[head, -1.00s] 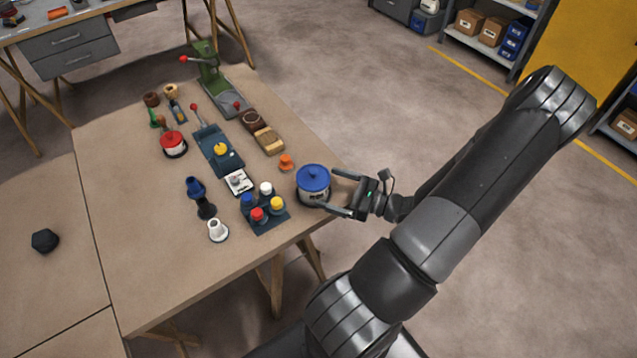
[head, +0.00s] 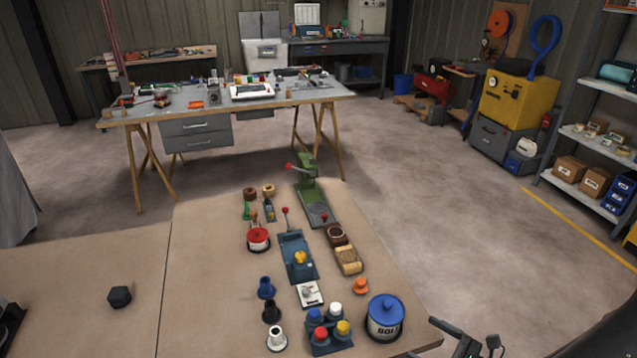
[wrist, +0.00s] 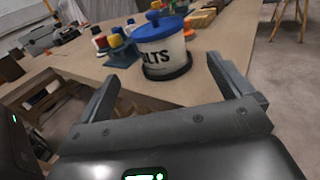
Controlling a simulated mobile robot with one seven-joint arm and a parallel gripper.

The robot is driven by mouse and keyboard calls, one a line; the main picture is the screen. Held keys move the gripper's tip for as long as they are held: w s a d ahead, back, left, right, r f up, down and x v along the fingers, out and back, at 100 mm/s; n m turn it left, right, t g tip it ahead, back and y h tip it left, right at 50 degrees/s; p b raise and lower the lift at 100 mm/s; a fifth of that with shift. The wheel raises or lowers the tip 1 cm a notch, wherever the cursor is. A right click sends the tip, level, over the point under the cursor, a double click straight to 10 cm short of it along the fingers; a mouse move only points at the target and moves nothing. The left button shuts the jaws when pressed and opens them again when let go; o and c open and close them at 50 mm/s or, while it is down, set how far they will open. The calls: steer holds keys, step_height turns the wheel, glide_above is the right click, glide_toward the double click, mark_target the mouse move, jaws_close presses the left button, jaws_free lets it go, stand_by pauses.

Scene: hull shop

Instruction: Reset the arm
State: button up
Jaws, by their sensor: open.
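My gripper (wrist: 161,72) is open and empty in the wrist view, its two fingers spread wide. A white tub with a blue lid (wrist: 163,50), with lettering ending in "LTS", stands upright on the table ahead of the fingertips, apart from them. In the head view the tub (head: 385,318) stands near the table's right front edge. My gripper (head: 422,338) is at the lower right corner there, just right of the tub, partly cut off by the frame.
The wooden table (head: 205,235) holds a blue rack with coloured caps (head: 330,345), an orange knob (head: 361,286), a green lever press (head: 307,185) and a black hexagonal piece (head: 119,296). Open floor (head: 440,200) lies right of the table. A grey workbench (head: 190,103) stands behind.

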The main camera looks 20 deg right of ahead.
steer(key=shift+a, duration=0.1)
steer(key=a+r+n+g+h, duration=0.5)
steer(key=a+r+n, duration=0.6)
steer(key=r+n, duration=0.3)
steer(key=a+r+n+g+h, duration=0.5)
steer(key=a+r+n, duration=0.6)
steer(key=r+n, duration=0.3)
steer(key=shift+s+a, duration=0.15)
steer(key=shift+s, duration=0.15)
steer(key=shift+o, duration=0.4)
steer(key=shift+s+a+r+n+t, duration=0.35)
steer(key=shift+r+n, duration=0.15)
steer(key=shift+n, duration=0.2)
